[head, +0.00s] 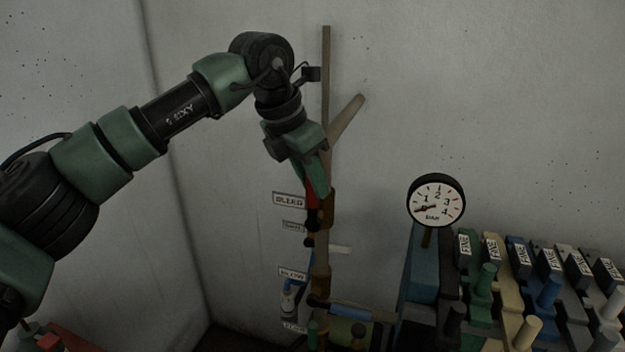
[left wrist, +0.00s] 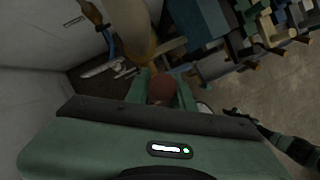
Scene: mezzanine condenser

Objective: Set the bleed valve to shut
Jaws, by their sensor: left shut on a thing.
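The bleed valve's red handle (head: 312,198) shows beside the vertical pipe, next to the label "BLEED" (head: 288,200). My left gripper (head: 316,187) reaches down from above and is shut on this handle. The fingers hide much of the handle, so its exact angle is hard to tell. In the left wrist view, the rounded red-brown end of the handle (left wrist: 162,88) sits between the two green fingers (left wrist: 160,97). The brown valve body (head: 327,206) is just right of the fingertips.
A bar gauge (head: 436,201) stands right of the pipe, its red needle near the low end. Below the bleed valve are more labels and a blue handle (head: 291,285). Several coloured blocks with pegs (head: 490,285) fill the lower right. A diagonal pipe stub (head: 347,115) is close to my wrist.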

